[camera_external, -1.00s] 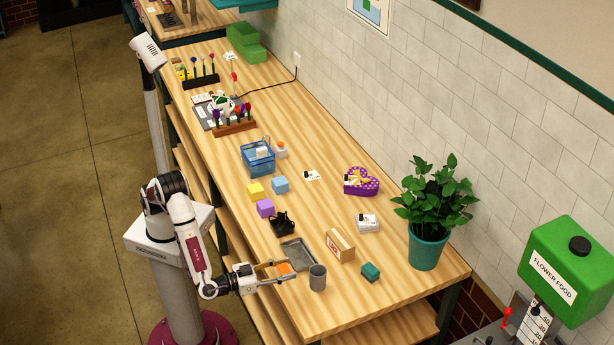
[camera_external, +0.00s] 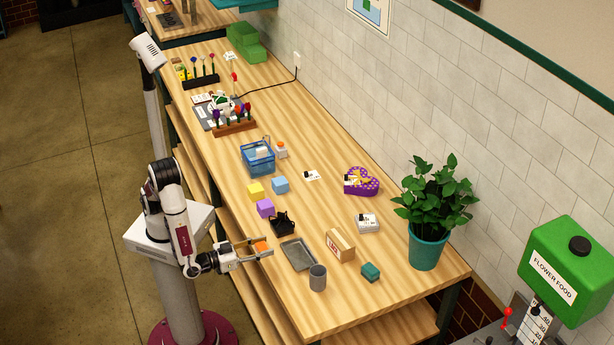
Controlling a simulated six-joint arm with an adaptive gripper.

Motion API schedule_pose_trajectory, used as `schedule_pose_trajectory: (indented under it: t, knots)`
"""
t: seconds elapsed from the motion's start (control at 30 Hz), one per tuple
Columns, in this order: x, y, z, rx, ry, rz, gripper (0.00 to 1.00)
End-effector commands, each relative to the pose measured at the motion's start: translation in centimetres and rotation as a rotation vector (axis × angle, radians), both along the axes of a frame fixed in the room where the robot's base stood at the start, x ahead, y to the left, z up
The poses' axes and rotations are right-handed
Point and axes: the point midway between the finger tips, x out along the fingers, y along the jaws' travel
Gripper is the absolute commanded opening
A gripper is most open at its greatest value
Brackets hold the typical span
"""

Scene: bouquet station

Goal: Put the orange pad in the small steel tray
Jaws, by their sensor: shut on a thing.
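The orange pad (camera_external: 261,246) is between the fingers of my gripper (camera_external: 262,248), which is shut on it. The gripper holds it near the table's left edge, to the left of the small steel tray. The small steel tray (camera_external: 298,254) lies flat on the table and looks empty. The pad and tray appear apart in the picture. How high the pad is above the table is hard to tell.
A grey cup (camera_external: 318,278) stands just below the tray, and a black holder (camera_external: 282,224) just above it. A wooden box (camera_external: 340,246) stands to the right. Purple (camera_external: 265,208), yellow (camera_external: 256,191) and blue (camera_external: 280,185) blocks lie farther up the table.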

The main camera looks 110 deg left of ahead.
Motion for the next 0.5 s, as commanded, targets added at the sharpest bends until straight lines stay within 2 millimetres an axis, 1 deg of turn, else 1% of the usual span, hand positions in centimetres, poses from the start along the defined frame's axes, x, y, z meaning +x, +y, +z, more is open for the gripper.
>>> schedule_pose_trajectory:
  t: [0.37,0.5]
  knots:
    - [0.06,0.02,0.14,0.000,0.000,0.005,0.22]
    - [0.38,0.35,-0.11,0.000,0.000,0.006,0.22]
